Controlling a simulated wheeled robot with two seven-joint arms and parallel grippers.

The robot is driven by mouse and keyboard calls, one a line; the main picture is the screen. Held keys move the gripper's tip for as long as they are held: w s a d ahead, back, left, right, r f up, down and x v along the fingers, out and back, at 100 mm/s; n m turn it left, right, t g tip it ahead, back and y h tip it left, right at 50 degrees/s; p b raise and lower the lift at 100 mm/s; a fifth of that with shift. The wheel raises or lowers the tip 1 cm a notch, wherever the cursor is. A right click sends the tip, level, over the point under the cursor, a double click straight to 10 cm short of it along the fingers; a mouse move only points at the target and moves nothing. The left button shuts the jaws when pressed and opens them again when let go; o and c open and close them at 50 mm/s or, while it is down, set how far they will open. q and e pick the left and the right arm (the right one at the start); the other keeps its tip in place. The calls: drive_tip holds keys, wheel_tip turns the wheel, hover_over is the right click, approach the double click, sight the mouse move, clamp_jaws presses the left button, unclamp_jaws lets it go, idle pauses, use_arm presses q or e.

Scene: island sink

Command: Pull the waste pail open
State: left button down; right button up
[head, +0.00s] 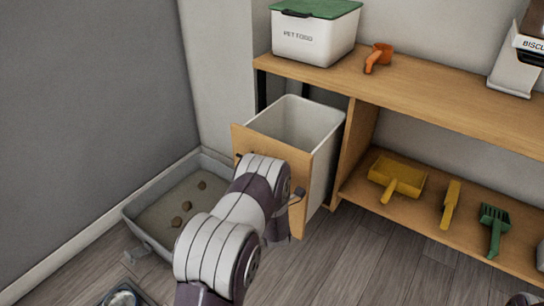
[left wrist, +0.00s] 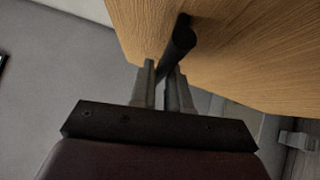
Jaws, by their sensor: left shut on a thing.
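The waste pail (head: 325,165) is a white open-topped bin behind a wooden front panel (head: 246,140). In the head view it stands pulled out from under the left end of the wooden shelf unit, and its open top shows. In the left wrist view the panel (left wrist: 240,45) fills the upper right, with a black bar handle (left wrist: 181,42) on it. My left gripper (left wrist: 161,76) is shut on this handle, one finger on each side. My right gripper is not in view.
A grey tray (head: 152,238) with brown lumps lies on the floor left of the pail. A pet food box (head: 313,37) and orange scoop (head: 377,58) stand on the shelf top (head: 430,83). Yellow and green tools lie below. Floor (head: 355,265) at front right is clear.

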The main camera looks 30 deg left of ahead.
use_arm(q)
drive_tip(key=shift+s+a+p, duration=0.2)
drive_tip(key=shift+s+p, duration=0.4)
drive_tip(key=shift+s, duration=2)
drive_tip(key=c, duration=1.2)
unclamp_jaws()
drive_tip(key=shift+o, duration=0.2)
drive_tip(key=shift+d, duration=0.1)
drive_tip(key=p+v, duration=0.3)
drive_tip(key=v, duration=0.9)
drive_tip(key=shift+s+d, duration=0.15)
drive_tip(key=shift+s, duration=0.05)
drive_tip(key=shift+f, duration=0.1)
